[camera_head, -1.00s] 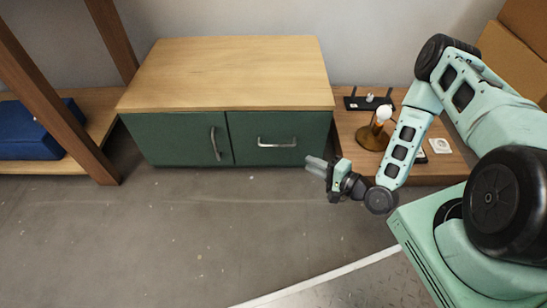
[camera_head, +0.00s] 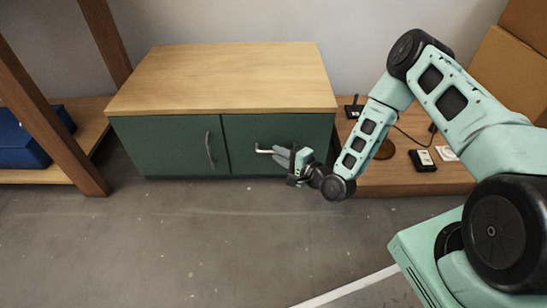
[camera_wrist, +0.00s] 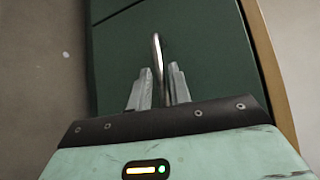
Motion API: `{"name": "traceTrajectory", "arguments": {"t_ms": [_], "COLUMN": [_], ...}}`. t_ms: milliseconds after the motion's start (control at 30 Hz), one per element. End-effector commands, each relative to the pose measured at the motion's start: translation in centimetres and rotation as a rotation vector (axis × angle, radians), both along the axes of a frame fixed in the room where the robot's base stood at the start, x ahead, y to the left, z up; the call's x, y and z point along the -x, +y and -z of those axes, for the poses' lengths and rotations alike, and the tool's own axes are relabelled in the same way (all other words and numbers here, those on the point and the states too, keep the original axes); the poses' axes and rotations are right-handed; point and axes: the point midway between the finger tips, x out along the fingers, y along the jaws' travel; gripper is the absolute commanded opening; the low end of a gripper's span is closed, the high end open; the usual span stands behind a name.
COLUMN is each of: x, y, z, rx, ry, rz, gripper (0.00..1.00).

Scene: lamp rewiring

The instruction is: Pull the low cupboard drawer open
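The low cupboard (camera_head: 215,75) has a light wood top and green fronts. Its drawer (camera_head: 245,130) is the right-hand front and sits flush, shut. The drawer's metal bar handle (camera_head: 262,150) is partly hidden by my gripper in the head view. My gripper (camera_head: 284,157) is at the drawer front, over the right part of the handle. In the wrist view, the handle (camera_wrist: 157,58) runs between the two fingers of my gripper (camera_wrist: 160,88). The fingers stand apart with gaps beside the bar, closer on the right side. The drawer front (camera_wrist: 205,45) lies behind them.
A cupboard door with an upright handle (camera_head: 209,150) is left of the drawer. A low wooden platform (camera_head: 400,178) at the right carries a lamp, partly hidden by my arm, and small items. A wooden rack (camera_head: 60,110) stands left. The floor in front is clear.

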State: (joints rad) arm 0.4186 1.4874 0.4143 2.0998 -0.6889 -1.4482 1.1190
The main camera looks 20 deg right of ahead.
Motion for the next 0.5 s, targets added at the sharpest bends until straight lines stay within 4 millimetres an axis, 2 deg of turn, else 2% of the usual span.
{"name": "traceTrajectory", "arguments": {"t_ms": [200, 500], "x": [-2.2, -2.6], "y": [1.1, 1.3], "z": [0.5, 0.4], "rx": [0.001, 0.001], "ry": [0.000, 0.001], "rz": [0.000, 0.001], "gripper": [0.20, 0.20]}}
